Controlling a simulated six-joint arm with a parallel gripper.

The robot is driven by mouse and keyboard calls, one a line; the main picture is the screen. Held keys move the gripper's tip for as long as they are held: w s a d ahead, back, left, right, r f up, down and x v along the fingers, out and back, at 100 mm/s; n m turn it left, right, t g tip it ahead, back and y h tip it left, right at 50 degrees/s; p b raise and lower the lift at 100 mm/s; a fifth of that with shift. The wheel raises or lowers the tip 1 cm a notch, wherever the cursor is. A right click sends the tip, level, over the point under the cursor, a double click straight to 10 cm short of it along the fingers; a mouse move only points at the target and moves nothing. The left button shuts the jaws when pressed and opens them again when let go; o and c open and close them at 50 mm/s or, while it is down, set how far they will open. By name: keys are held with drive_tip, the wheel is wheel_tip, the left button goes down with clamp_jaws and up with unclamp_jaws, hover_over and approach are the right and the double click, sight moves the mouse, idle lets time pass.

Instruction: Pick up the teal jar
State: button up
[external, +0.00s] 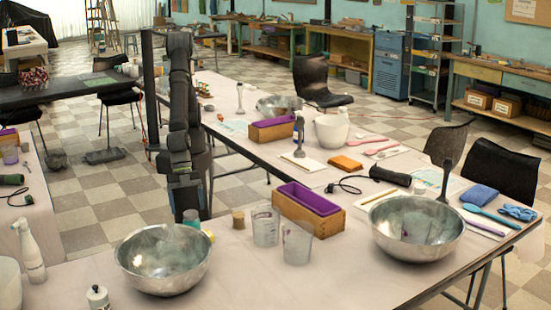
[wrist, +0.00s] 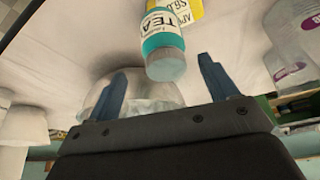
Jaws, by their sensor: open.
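The teal jar (wrist: 166,44) shows in the wrist view with a grey lid and a white label reading "TEA". It lies just beyond and between the two blue fingers of my gripper (wrist: 162,70), which are spread apart with nothing between them. A yellow labelled item (wrist: 186,10) is right behind the jar. In the external view my gripper (external: 190,212) points down behind the front steel bowl. A small yellow and teal patch (external: 209,237) shows beside it; the jar is mostly hidden there.
The front steel bowl (external: 140,278) stands close to my gripper. Two clear beakers (external: 297,243), a cork-like piece (external: 238,219) and a wooden box with a purple liner (external: 335,220) stand to the right. A second steel bowl (external: 418,240) is farther right.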

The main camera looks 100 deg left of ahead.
sight(192, 222)
drive_tip(key=shift+w+x, duration=0.15)
drive_tip(key=shift+x, duration=1.55)
drive_tip(key=shift+w+x, duration=0.15)
drive_tip(key=shift+x, duration=1.55)
drive_tip(key=shift+a, duration=0.1)
drive_tip(key=c, duration=1.3)
drive_tip(key=shift+r, duration=0.15)
